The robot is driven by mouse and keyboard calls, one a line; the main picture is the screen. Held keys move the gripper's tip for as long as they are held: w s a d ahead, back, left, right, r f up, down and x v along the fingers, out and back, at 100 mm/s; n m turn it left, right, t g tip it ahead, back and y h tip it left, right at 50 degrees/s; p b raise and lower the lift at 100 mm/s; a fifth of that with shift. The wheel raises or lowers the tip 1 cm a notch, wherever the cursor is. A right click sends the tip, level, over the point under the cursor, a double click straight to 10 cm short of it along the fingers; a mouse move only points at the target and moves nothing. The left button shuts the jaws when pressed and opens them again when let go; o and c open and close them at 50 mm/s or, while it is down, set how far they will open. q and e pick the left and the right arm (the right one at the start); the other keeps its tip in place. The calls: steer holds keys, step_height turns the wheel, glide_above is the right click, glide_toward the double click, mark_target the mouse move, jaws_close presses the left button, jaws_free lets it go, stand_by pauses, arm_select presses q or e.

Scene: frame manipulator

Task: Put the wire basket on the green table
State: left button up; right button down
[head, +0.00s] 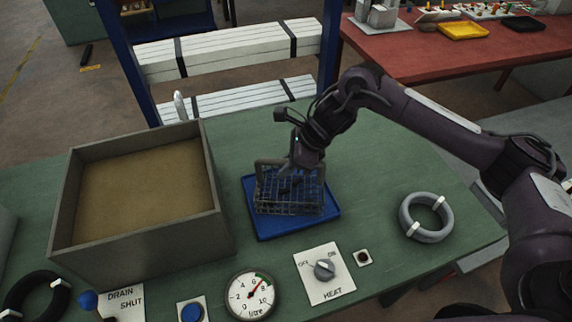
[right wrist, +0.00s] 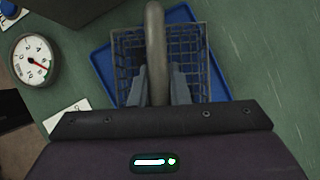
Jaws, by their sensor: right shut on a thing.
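The grey wire basket (head: 290,198) is over the blue tray (head: 291,226) on the green table (head: 365,172). I cannot tell whether the basket touches the tray or hangs just above it. My right gripper (head: 294,180) reaches down over the basket and is shut on its handle. In the right wrist view the gripper fingers (right wrist: 158,90) are on either side of the thick handle bar (right wrist: 155,40), with the basket mesh (right wrist: 126,62) below. The blue tray (right wrist: 101,62) shows around the basket there. My left gripper is not in view.
A large open box (head: 216,190) with a tan inside stands left of the tray. A grey ring (head: 404,220) lies at the right. A dial (head: 250,296), heat knob panel (head: 324,286), blue button (head: 191,312) and drain lever (head: 88,299) line the front. Green table is clear between tray and ring.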

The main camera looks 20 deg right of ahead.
steer(key=shift+s+f, duration=0.1)
steer(key=shift+f, duration=0.25)
steer(key=c, duration=1.4)
jaws_free()
steer(key=shift+f, duration=0.1)
steer(key=shift+o, duration=0.2)
steer(key=b+v, duration=0.2)
steer(key=v, duration=0.9)
steer(key=shift+d+r, duration=0.25)
steer(key=shift+r, duration=0.25)
steer(key=shift+r, duration=0.1)
